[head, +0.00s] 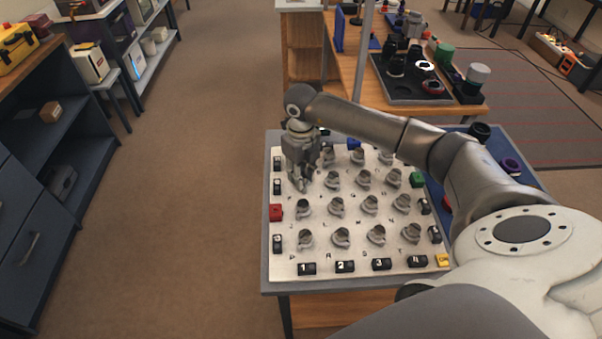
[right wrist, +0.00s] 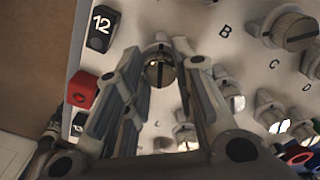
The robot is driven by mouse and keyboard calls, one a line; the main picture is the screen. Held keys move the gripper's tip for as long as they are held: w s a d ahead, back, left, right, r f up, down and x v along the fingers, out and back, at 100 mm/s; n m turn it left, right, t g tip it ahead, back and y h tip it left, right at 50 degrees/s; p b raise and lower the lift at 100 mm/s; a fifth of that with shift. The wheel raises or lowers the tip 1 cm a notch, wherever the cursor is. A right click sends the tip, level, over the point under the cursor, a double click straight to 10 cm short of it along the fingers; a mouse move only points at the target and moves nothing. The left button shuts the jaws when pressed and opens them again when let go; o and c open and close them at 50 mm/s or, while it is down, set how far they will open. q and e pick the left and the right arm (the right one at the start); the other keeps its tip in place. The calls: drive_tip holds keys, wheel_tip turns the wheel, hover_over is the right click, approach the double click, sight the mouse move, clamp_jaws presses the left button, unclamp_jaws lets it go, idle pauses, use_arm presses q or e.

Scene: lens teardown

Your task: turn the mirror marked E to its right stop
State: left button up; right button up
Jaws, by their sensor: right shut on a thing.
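My right gripper (head: 303,184) reaches down over the left column of the board, at the second row from the far edge. In the right wrist view its two fingers (right wrist: 160,66) are shut on a small round, slotted grey mirror mount (right wrist: 160,74). Its place fits the mirror marked E, but I cannot read its letter; the gripper hides it. How far it is turned cannot be told. My left gripper is not in view.
The pale board (head: 323,254) holds rows of similar grey mounts (head: 336,207), close beside the gripper. A red block (head: 275,212) and black number blocks (head: 306,268) line its edges; the one marked 12 (right wrist: 101,28) is near. Floor left of the table is clear.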

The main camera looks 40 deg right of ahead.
drive_tip(key=m, duration=0.3)
drive_tip(key=shift+m, duration=0.4)
drive_tip(key=m, duration=0.3)
drive_tip(key=shift+m, duration=0.3)
drive_tip(key=m+p, duration=0.1)
drive_tip(key=m, duration=0.5)
drive_tip(key=shift+m, duration=0.3)
drive_tip(key=o, duration=1.1)
drive_tip(key=shift+c, duration=0.2)
drive_tip(key=shift+r, duration=0.1)
wheel_tip(320, 180, up, 12)
